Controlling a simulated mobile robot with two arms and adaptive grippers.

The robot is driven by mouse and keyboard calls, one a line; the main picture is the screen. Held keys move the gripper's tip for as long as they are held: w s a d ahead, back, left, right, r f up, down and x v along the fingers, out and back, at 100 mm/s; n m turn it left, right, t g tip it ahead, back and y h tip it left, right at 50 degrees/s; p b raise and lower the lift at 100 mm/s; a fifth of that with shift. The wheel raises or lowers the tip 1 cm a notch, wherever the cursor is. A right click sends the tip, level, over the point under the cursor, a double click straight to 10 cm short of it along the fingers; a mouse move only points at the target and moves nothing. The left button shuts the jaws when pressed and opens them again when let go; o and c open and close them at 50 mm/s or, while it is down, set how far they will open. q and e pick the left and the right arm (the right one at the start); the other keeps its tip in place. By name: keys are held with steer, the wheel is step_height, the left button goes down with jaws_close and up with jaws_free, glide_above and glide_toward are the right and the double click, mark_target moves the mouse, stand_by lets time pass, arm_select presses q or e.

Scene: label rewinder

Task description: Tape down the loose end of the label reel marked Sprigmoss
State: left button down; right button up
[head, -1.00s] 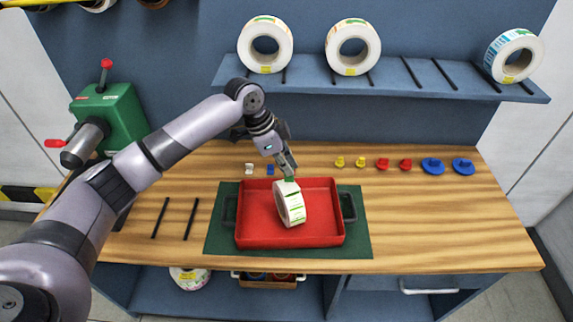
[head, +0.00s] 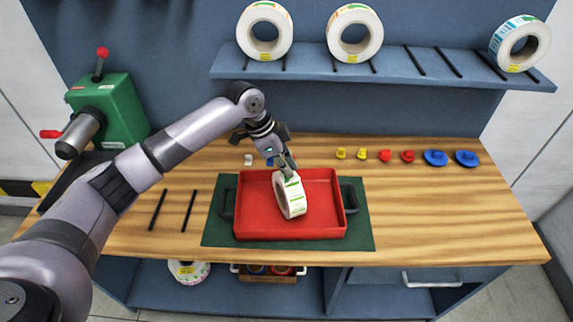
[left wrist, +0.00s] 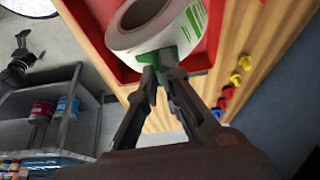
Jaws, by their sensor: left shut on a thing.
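A white label reel with green print (head: 291,197) stands tilted on its edge in a red tray (head: 250,222). Its name is too small to read. My left gripper (head: 289,172) is at the reel's upper rim, its fingers pointing down. In the left wrist view the fingertips (left wrist: 156,70) are shut on a small green piece (left wrist: 150,57) that lies against the reel's printed rim. It looks like a tape tab. The reel (left wrist: 150,28) fills the top of that view. I cannot make out the loose end. Part of my right arm seems to show at the wrist view's left edge, too small to judge.
The tray sits on a green mat (head: 222,236). White (head: 248,160) and blue (head: 270,162) tabs lie behind it. Yellow, red and blue pieces (head: 408,156) line the back right. Reels (head: 264,32) stand on the shelf. A green machine (head: 108,108) is at left. The right worktop is clear.

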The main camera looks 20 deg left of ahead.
arm_select(q)
steer(key=shift+s+f, duration=0.15)
steer(key=shift+f, duration=0.3)
stand_by(1.3)
steer(key=c, duration=1.7)
jaws_free()
steer(key=shift+r, duration=0.1)
